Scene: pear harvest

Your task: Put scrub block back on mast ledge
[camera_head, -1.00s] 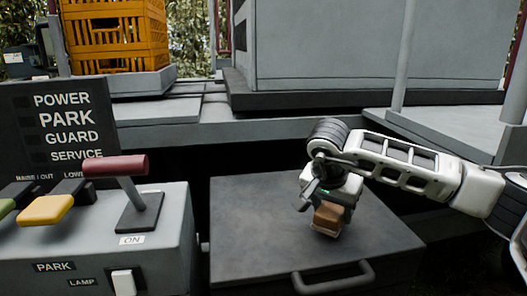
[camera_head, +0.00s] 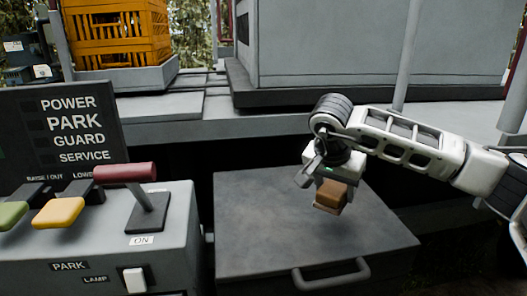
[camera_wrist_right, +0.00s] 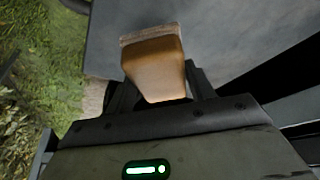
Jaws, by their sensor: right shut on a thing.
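The scrub block (camera_head: 331,196) is a small brown wooden block with a paler layer along its bottom edge. My right gripper (camera_head: 325,182) is shut on it and holds it above the grey lid with the handle. In the right wrist view the block (camera_wrist_right: 153,62) sticks out from between the fingers of the gripper (camera_wrist_right: 160,95), its pale layer at the far end. I cannot make out which part is the mast ledge. My left gripper is not in view.
The grey lid (camera_head: 265,225) has a bar handle (camera_head: 330,275) at its front. A control box (camera_head: 165,250) with a red-handled lever (camera_head: 125,173) and yellow and green levers stands at left. An orange crate (camera_head: 120,35) and a large grey housing (camera_head: 370,45) stand behind.

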